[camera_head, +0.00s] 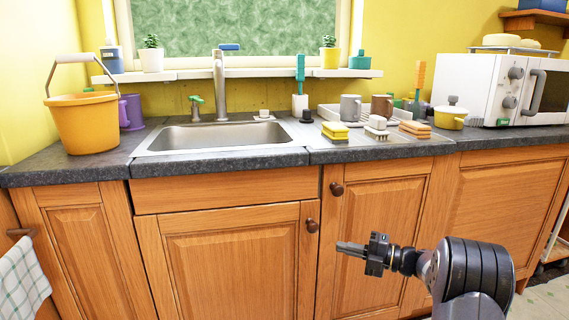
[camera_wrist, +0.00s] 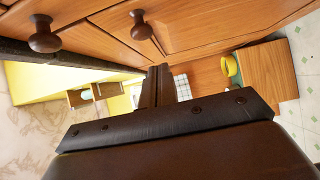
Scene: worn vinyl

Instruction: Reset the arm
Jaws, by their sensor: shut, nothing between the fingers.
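My gripper (camera_head: 345,247) is held out in front of the wooden lower cabinets, below the counter's front edge, and points left in the head view. Its fingers are together with nothing between them. In the wrist view the closed fingers (camera_wrist: 156,86) show at the middle, beyond the dark gripper body. My arm comes in from the lower right of the head view, bent at a dark ribbed joint. I cannot tell exactly how far the fingertips are from the cabinet door (camera_head: 370,220) behind them.
Round knobs (camera_head: 312,225) (camera_head: 337,188) stick out from the doors near my gripper. The dark countertop (camera_head: 90,165) carries a yellow bucket (camera_head: 85,122), a sink (camera_head: 215,137), sponges, mugs and a microwave (camera_head: 515,88). A checked towel (camera_head: 22,280) hangs at the left. Space left of my gripper looks clear.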

